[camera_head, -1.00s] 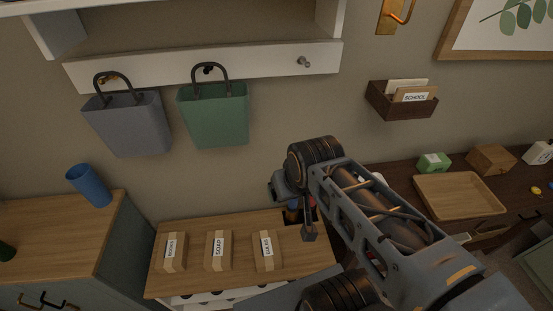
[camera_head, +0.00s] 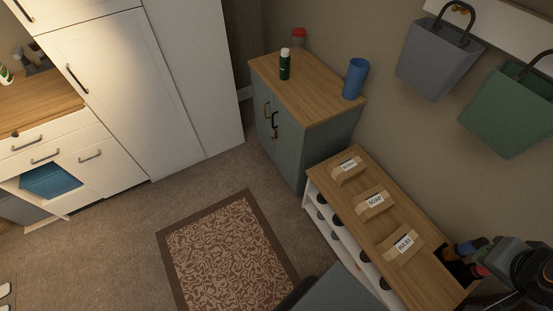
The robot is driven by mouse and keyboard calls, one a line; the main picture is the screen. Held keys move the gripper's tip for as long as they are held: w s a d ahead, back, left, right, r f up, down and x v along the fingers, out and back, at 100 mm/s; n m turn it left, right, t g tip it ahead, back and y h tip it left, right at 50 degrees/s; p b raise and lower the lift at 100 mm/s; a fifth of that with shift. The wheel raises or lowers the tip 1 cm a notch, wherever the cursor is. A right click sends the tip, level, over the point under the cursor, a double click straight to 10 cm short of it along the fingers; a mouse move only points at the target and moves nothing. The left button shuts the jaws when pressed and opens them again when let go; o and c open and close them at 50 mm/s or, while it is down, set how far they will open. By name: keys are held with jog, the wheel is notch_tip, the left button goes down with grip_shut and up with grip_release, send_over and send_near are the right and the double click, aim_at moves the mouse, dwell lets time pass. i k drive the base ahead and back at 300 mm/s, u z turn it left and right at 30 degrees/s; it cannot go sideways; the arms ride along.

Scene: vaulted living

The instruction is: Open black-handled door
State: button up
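A low grey-blue cabinet (camera_head: 290,145) with a wooden top stands at upper centre. Its front has two upright handles near the middle, close together. One is a black handle (camera_head: 275,124) and the other is a brass handle (camera_head: 266,107). The doors look shut. A tall white cupboard door (camera_head: 120,85) at left also has a dark handle (camera_head: 76,79) and looks shut. Part of my arm shows at the lower right edge, beside the bench and well away from both cabinets. My gripper (camera_head: 495,262) is dark and partly out of frame there; its fingers cannot be made out.
A wooden-topped bench (camera_head: 342,192) with labelled boxes stands right of the grey-blue cabinet. A patterned rug (camera_head: 225,255) lies on open carpet before them. A green bottle (camera_head: 285,65), a blue cup (camera_head: 355,78) and a red-lidded jar (camera_head: 299,38) stand on the cabinet.

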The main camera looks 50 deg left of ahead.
aim_at(289, 143)
jog(key=k, duration=0.15)
jog(key=u, duration=2.9)
jog(key=k, duration=0.85)
jog(key=z, duration=0.95)
jog(key=i, duration=1)
jog(key=u, duration=0.35)
jog(key=i, duration=0.7)
jog(key=u, duration=0.65)
jog(key=i, duration=1.2)
jog(key=z, duration=0.2)
